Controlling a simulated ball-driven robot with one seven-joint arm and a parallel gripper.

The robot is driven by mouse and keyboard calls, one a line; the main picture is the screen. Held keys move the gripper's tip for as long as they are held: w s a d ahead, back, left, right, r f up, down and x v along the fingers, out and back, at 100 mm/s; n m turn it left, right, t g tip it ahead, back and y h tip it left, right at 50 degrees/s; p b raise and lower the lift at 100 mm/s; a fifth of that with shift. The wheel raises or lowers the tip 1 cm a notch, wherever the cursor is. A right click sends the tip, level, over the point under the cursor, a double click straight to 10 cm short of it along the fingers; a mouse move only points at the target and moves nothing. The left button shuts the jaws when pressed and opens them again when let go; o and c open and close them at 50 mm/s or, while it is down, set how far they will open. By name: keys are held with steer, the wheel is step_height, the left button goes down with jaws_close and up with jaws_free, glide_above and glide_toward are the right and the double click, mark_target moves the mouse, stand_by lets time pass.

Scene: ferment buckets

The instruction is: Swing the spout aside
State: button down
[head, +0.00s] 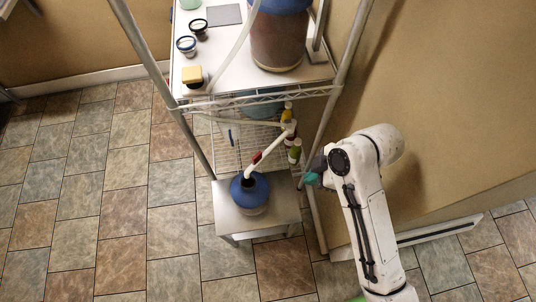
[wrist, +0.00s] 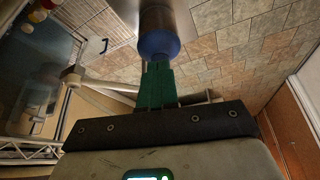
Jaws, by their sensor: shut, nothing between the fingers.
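The spout (head: 270,150) is a white pipe with a red band. In the head view it slants down and left from the shelf rack, and its lower end is over the open mouth of a blue-topped vessel (head: 249,191). My gripper (head: 311,178) is to the right of the spout and vessel, apart from both. In the wrist view my green fingers (wrist: 158,68) are together and empty, and the blue vessel (wrist: 158,42) shows beyond their tips. A white pipe-like piece at the left of that view may be the spout; I cannot tell.
The vessel stands on a small white stool (head: 228,222). Behind it is a wire rack (head: 240,96) with a large blue-topped container (head: 278,42) and small bottles (head: 294,152) near the spout. A tan wall (head: 440,110) is at the right. The tiled floor at left is clear.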

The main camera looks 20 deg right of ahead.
steer(key=w+a+r+n+y, duration=0.2)
steer(key=w+r+n, duration=0.3)
steer(key=w+n, duration=0.2)
steer(key=shift+w+r+n+t+y+p, duration=0.25)
steer(key=shift+r+n+t+y+p, duration=0.15)
steer(key=shift+n, duration=1)
steer(key=shift+a+f, duration=0.1)
steer(key=shift+a, duration=0.05)
glide_toward(256, 164)
steer(key=x, duration=0.4)
steer(key=shift+a+f+p, duration=0.15)
steer(key=shift+f+p, duration=0.1)
steer(key=shift+p, duration=0.1)
steer(key=shift+w, duration=0.1)
